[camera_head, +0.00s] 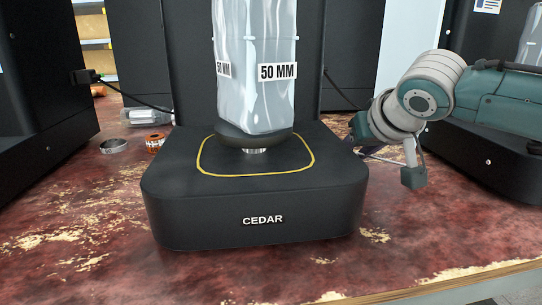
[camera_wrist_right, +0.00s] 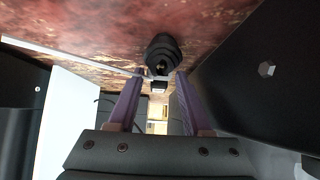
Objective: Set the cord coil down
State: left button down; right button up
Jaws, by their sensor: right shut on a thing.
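My right gripper (camera_head: 362,136) is low over the red, worn tabletop, at the right rear side of the black machine base marked CEDAR (camera_head: 250,225). That base partly hides its fingers in the head view. In the right wrist view its two purple fingers (camera_wrist_right: 158,84) are shut on a dark ribbed round bundle (camera_wrist_right: 162,48), which I take to be the cord coil. The bundle is at the fingertips, close to the tabletop (camera_wrist_right: 110,30). I cannot tell whether it touches the surface. My left gripper is not in view.
A clear tall block labelled 50 MM (camera_head: 262,100) stands on the CEDAR base. Other black machines stand left (camera_head: 45,90) and right (camera_head: 495,150). An orange ring (camera_head: 155,141), a grey ring (camera_head: 113,146) and a clear container (camera_head: 146,117) lie at left. The front tabletop is clear.

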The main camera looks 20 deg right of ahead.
grip_shut()
